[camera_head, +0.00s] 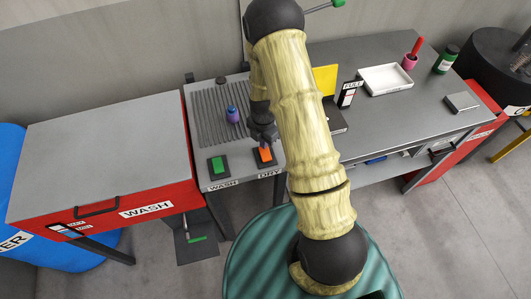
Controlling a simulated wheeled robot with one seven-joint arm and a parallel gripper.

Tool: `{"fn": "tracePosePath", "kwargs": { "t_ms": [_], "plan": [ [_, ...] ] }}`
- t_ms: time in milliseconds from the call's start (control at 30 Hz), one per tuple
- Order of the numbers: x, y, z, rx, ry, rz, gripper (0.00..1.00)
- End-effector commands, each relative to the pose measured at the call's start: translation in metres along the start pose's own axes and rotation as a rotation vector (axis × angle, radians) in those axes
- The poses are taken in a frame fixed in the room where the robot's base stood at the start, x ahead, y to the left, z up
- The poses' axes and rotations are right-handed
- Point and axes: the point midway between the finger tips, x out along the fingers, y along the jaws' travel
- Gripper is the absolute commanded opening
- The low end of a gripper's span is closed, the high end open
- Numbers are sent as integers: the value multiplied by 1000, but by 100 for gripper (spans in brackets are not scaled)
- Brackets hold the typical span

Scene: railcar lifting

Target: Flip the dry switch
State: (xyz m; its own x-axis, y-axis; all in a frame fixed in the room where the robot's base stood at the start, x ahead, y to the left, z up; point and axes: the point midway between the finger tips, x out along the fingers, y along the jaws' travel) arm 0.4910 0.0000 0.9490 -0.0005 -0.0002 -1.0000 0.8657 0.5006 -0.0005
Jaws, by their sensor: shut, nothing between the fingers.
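The dry switch is an orange rocker on a dark plate (264,155), above the "DRY" label (270,173) on the grey ribbed drainboard. My gripper (263,138) is over the drainboard, just behind the orange switch in the picture, with its fingers shut and empty. I cannot tell whether it touches the switch. The green wash switch (218,165) sits to the left, above the "WASH" label.
A small blue and purple bottle (232,113) stands on the drainboard (203,110), left of my gripper. A red washer box with a grey lid (110,135) is at left. A grey worktop (405,100) at right holds a white tray (385,79) and a pink cup (410,62).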

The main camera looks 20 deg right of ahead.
Motion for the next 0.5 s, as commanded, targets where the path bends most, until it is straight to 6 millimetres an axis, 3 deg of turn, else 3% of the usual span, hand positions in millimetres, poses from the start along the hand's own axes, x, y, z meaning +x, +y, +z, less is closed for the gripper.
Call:
{"fn": "tracePosePath", "kwargs": {
  "t_ms": [500],
  "plan": [
    [7,0,0,1,0,0,0]
  ]
}}
